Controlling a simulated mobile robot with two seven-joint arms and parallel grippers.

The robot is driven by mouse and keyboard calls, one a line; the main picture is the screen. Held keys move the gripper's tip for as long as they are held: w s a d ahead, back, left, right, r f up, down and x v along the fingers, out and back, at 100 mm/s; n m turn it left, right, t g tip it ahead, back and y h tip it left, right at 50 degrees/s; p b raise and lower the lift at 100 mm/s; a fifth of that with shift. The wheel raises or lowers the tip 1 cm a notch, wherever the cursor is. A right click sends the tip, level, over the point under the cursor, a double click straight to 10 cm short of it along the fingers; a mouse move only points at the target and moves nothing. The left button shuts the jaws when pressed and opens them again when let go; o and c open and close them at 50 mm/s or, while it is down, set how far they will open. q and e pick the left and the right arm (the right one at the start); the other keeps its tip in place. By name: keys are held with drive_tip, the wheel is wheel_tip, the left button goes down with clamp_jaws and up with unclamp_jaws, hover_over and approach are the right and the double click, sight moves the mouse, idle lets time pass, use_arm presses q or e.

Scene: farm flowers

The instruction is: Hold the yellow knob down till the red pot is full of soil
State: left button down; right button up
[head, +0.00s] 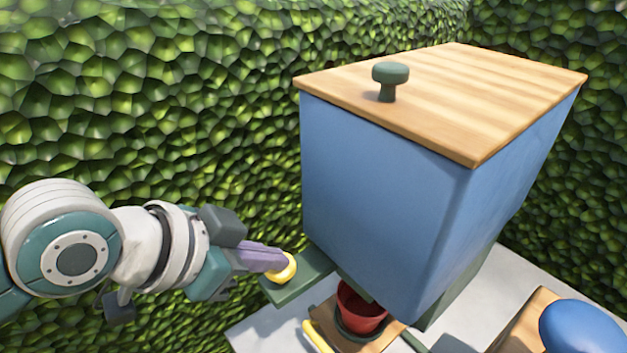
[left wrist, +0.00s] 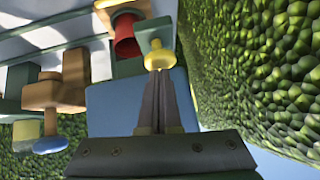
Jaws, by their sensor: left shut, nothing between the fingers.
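The yellow knob (head: 284,268) sits on a green lever plate (head: 300,280) at the lower left of the blue soil bin. My left gripper (head: 272,260) is shut and empty, with its fingertips at the knob. In the left wrist view the shut fingers (left wrist: 159,80) point at the knob (left wrist: 159,58), and the tips appear to touch it. The red pot (head: 360,308) stands under the bin on a wooden stand; it also shows in the left wrist view (left wrist: 126,40). The bin hides part of the pot, and its soil level cannot be seen. My right gripper is not in view.
The blue bin (head: 385,190) with a wooden lid (head: 450,95) and green lid handle (head: 389,75) fills the middle. A blue round knob (head: 582,328) on a wooden block is at the lower right. A leafy hedge (head: 150,100) stands behind and to the left.

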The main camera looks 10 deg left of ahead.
use_arm(q)
wheel_tip(320, 180, down, 2)
drive_tip(key=shift+f+b, duration=0.1)
drive_tip(key=shift+b, duration=0.4)
drive_tip(key=shift+a, duration=0.1)
drive_tip(key=shift+s+f, duration=0.15)
drive_tip(key=shift+f, duration=0.05)
idle(1.5)
drive_tip(key=shift+r, duration=0.15)
idle(0.7)
